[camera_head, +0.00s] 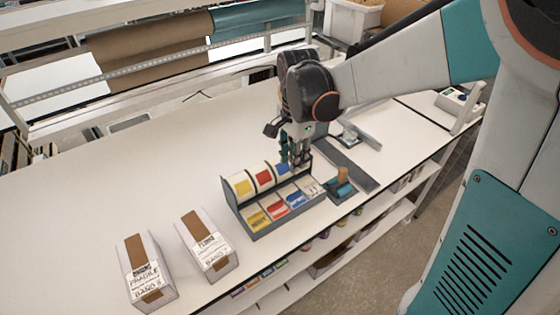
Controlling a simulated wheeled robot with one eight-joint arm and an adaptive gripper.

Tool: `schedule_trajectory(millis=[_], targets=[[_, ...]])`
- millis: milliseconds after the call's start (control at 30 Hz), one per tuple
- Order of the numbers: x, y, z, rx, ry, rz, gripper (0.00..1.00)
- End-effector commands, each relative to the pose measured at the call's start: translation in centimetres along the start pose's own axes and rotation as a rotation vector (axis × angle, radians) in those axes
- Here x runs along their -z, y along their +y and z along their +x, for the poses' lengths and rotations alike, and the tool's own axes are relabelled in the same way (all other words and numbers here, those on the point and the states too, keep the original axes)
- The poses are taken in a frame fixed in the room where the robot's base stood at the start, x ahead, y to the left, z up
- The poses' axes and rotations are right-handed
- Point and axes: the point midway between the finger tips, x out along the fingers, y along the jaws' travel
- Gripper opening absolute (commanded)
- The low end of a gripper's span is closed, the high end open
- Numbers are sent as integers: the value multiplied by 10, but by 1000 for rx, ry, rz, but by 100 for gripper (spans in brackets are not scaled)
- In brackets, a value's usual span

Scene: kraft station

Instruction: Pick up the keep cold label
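A dark label rack (243,217) stands on the white table. Its back row holds a yellow roll (241,186), a red roll (263,176) and a blue roll (282,169). Its front slots show yellow (257,219), red (277,210), blue (296,200) and whitish (309,187) labels. The print is too small to read, so I cannot tell which one says keep cold. My gripper (298,164) points down over the right end of the rack, near the blue roll, partly hiding what is behind it. Its fingers are too small to tell open from shut.
Two white boxes with brown tape, a left box (146,270) and a right box (206,246), stand left of the rack. A teal tool with a tan knob (342,182) sits just right of the rack. A grey scale-like device (455,103) is farther right. The table's left part is clear.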

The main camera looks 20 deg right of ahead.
Motion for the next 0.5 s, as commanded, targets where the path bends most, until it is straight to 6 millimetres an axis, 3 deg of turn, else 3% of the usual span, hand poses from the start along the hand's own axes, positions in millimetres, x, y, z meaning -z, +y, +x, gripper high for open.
schedule_trajectory(millis=[300,500], targets=[[0,0,58,1,0,-1,26],[0,1,80,1,0,-1,26]])
